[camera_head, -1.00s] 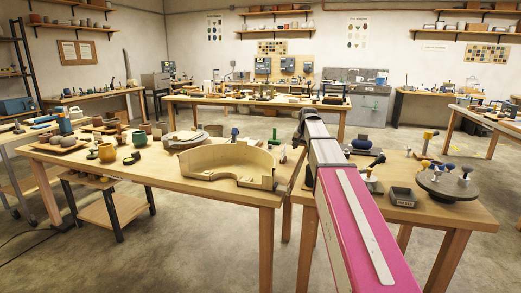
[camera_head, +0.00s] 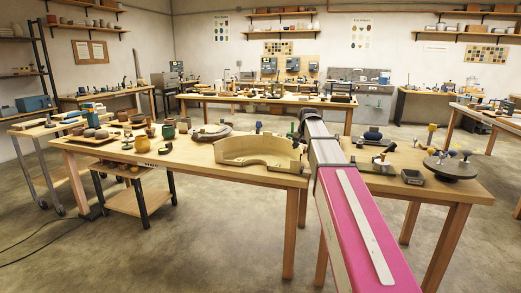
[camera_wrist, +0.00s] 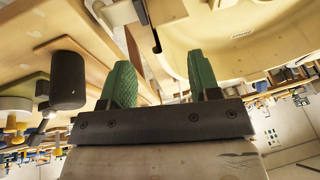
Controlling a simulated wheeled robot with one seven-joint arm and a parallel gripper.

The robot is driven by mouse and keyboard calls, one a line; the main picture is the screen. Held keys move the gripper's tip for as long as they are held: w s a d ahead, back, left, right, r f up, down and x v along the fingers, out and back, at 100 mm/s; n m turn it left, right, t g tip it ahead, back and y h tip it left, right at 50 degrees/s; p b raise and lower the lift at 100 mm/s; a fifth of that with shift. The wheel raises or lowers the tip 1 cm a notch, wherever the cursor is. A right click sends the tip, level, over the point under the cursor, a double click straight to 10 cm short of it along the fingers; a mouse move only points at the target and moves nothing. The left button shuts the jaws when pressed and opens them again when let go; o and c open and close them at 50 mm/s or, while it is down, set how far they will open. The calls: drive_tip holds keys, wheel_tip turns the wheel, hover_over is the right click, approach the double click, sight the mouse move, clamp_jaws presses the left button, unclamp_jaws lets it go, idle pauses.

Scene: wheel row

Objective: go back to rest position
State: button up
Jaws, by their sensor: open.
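My gripper (camera_wrist: 163,82) shows in the wrist view with its two green ridged fingers wide apart and nothing between them. In the head view my pink and grey arm reaches forward from the bottom right, and its far end crosses the gap between two wooden tables. The gripper itself cannot be made out clearly there. A pale curved basin (camera_head: 260,150) sits on the right end of the left wooden table (camera_head: 200,163). The basin also shows in the wrist view (camera_wrist: 225,50), beyond the fingers and apart from them.
The right table (camera_head: 425,187) holds a round dark wheel (camera_head: 452,167) with several knobs and a small grey box (camera_head: 413,177). Cups and bowls crowd the left table's far left. The floor (camera_head: 190,250) in front is clear.

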drive_tip(key=s+a+f+n+g, duration=0.1)
drive_tip(key=s+f+n+g, duration=0.3)
drive_tip(key=s+f, duration=2.9)
drive_tip(key=shift+s+f+h, duration=0.2)
drive_tip(key=shift+s+h, duration=0.1)
drive_tip(key=shift+s, duration=0.65)
